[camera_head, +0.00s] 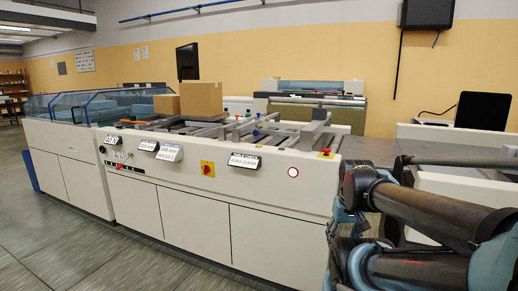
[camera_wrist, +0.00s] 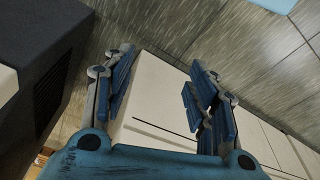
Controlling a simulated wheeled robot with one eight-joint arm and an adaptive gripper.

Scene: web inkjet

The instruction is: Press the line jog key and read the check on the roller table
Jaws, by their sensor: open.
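The long white machine (camera_head: 180,220) with the roller table (camera_head: 288,136) on top crosses the head view. A sign (camera_head: 245,161) on its front seems to read "TABLE CHECK" and "RUNG CLEAR". A round, red-ringed button (camera_head: 293,172) is right of that sign. I cannot tell which control is the line jog key. My gripper (camera_wrist: 163,88) is open and empty in the wrist view, with white panels and the floor beyond its fingers. It touches no control that I can see. In the head view my arm is at the right, and its fingers are not clear.
Cardboard boxes (camera_head: 201,98) sit on top. A dark block (camera_wrist: 45,70) is close at the left of the wrist view. The floor (camera_head: 65,245) in front is clear.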

